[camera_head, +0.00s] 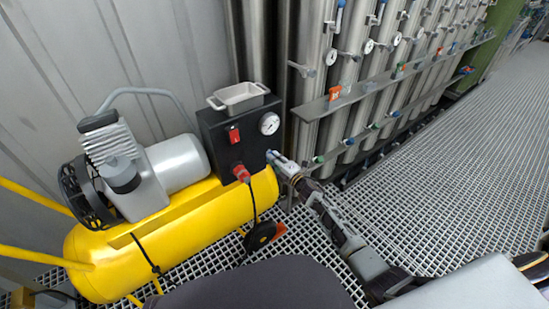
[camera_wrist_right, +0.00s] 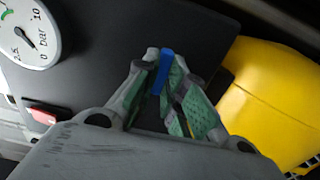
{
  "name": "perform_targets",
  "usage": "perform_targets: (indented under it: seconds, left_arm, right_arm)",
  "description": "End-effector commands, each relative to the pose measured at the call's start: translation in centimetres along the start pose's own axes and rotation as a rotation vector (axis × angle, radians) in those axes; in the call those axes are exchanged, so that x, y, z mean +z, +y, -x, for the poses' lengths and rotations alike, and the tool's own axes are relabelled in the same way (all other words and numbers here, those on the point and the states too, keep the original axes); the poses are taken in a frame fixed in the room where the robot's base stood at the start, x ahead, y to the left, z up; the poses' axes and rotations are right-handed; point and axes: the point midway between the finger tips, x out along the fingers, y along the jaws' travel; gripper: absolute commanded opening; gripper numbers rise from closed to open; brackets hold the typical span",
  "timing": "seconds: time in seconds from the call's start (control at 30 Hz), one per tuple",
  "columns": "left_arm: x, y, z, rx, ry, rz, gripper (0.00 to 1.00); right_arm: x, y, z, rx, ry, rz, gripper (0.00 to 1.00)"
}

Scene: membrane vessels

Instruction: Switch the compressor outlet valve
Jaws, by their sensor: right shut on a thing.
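The compressor is a yellow tank (camera_head: 170,240) with a motor and a black control panel (camera_head: 220,140) on its right end. My right gripper (camera_head: 276,158) reaches to the lower right side of this panel. In the right wrist view its fingers (camera_wrist_right: 163,85) are closed around a narrow blue handle (camera_wrist_right: 165,68), which I take to be the outlet valve's lever. The fingers cover most of the handle, and its mounting is hidden. My left gripper is not in view.
The panel carries a pressure gauge (camera_head: 269,124), a red switch (camera_head: 234,135) and a red connector (camera_head: 241,174) with a black cable. A white tray (camera_head: 240,97) sits on top. Steel vessels (camera_head: 345,70) with small valves stand close behind my right arm. Open grating (camera_head: 450,150) lies right.

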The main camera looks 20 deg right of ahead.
Motion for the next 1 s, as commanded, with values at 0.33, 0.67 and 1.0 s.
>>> perform_targets:
  seconds: [0.33,0.67,1.0]
  left_arm:
    - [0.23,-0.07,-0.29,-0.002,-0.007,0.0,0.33]
    - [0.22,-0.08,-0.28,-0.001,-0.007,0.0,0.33]
    - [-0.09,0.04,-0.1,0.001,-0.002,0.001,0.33]
  right_arm:
    - [0.17,-0.02,0.02,-0.001,-0.003,-0.025,0.0]
    - [0.12,-0.01,0.01,0.0,-0.002,-0.025,0.32]
    - [0.03,0.0,0.02,0.0,0.0,-0.024,0.33]
